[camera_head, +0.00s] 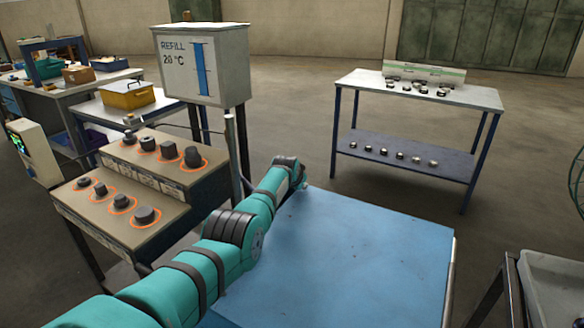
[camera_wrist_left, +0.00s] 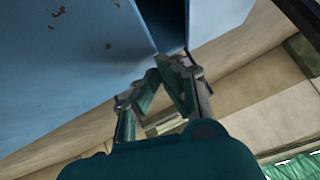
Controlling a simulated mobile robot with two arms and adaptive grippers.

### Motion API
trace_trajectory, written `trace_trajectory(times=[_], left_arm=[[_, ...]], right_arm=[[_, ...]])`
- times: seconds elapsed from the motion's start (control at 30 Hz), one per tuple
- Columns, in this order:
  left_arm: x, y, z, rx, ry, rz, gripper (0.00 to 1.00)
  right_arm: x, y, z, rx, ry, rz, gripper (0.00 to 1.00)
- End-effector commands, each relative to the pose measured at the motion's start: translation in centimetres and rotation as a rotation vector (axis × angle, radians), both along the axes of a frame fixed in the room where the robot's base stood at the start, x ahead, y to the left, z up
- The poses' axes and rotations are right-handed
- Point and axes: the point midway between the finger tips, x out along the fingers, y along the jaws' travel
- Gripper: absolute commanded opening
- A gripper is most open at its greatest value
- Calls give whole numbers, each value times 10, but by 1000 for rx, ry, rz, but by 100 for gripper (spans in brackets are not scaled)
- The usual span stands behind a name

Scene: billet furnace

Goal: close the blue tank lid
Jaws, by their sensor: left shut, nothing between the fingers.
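A large blue panel, the tank lid (camera_head: 370,250), fills the lower middle of the head view, with small worn specks on it. I cannot tell there how far open it stands. My left arm crosses its left side, and the wrist end is at its far left corner. In the wrist view a worn blue face (camera_wrist_left: 70,50) fills the upper left, with a dark recess beside it and another blue face (camera_wrist_left: 215,15) to the right. My left gripper (camera_wrist_left: 161,72) is shut and empty, its tips close to the blue edge. Contact cannot be told. My right gripper is out of view.
Left of my arm stands a sloped console (camera_head: 140,190) with several dark knobs, and behind it a "REFILL" gauge box (camera_head: 203,62). A table (camera_head: 420,90) with small parts stands behind. A grey basin (camera_head: 555,285) is at the right. Open floor lies between.

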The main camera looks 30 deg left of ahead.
Motion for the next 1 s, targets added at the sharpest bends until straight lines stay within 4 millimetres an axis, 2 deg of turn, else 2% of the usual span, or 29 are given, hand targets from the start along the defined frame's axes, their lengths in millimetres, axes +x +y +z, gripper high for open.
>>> trace_trajectory(times=[0.03, 0.13, 0.2, 0.4, 1.0], left_arm=[[2, 0, 21, 3, -7, 0, 0], [4, -2, 44, 5, -17, 1, 0], [-1, -1, 44, 7, -18, 1, 0], [-16, -2, 60, 6, -23, 1, 0], [-62, -4, 104, 7, -26, 1, 0]], right_arm=[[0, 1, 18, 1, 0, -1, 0], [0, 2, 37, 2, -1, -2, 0], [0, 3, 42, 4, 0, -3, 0], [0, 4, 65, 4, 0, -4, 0], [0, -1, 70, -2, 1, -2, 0]])
